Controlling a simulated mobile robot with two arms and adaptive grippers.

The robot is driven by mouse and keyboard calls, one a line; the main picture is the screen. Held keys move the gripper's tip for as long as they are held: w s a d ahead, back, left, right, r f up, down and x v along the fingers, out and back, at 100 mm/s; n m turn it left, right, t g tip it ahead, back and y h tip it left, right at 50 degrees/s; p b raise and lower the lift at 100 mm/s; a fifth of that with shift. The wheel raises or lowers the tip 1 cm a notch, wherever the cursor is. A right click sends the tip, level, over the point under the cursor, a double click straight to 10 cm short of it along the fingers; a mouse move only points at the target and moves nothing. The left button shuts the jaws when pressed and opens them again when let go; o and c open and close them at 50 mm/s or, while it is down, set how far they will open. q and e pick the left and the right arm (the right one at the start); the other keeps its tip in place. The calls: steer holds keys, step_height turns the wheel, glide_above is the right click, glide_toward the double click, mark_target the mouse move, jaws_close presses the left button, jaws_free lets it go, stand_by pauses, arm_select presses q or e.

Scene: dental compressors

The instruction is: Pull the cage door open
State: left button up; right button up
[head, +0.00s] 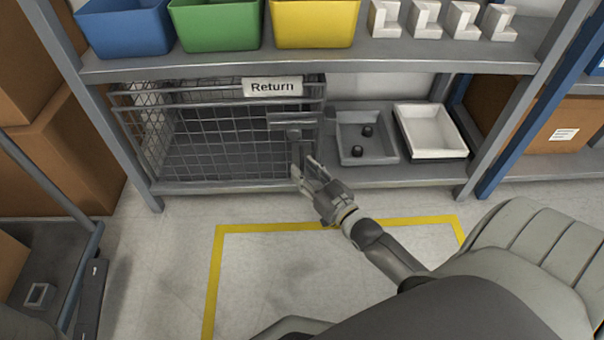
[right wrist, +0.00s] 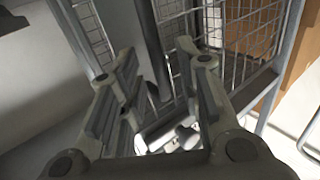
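The wire cage (head: 225,135) stands on the lower shelf at the left, under a "Return" sign (head: 272,86). Its front mesh door looks closed. A grey plate and vertical handle bar (head: 294,134) sit at the door's right side. My right gripper (head: 306,167) is open, just in front of the bar's lower end. In the right wrist view, a grey upright bar (right wrist: 148,45) shows between the spread fingers of my right gripper (right wrist: 156,52), with cage mesh behind. I cannot tell whether a finger touches it. My left gripper is not in view.
Right of the cage are a grey tray (head: 368,158) with two dark knobs and a white tray (head: 435,150). Blue, green and yellow bins and several white brackets stand on the upper shelf (head: 200,68). The floor before the shelf, with yellow tape (head: 265,228), is clear.

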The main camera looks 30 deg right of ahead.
steer(key=shift+w, duration=0.95)
jaws_close()
